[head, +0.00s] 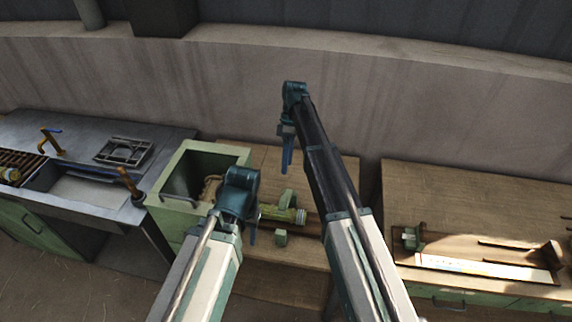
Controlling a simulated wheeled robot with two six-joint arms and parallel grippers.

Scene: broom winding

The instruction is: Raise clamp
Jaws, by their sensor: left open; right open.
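A green clamp-like fixture (286,198) stands on the wooden bench around a yellow-green cylinder (280,214). A second green block (280,238) sits in front of it. I cannot tell for sure which part is the clamp or how high it is set. My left gripper (252,236) is open, just left of the cylinder's near end, with its wrist hiding part of the bench. My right gripper (287,158) is open and points down, above and behind the fixture in the picture. I see nothing held in either gripper.
A green open box (168,190) with fibrous material stands left of the fixture. A second wooden bench (470,200) on the right carries a green fixture (412,238). A wall runs behind.

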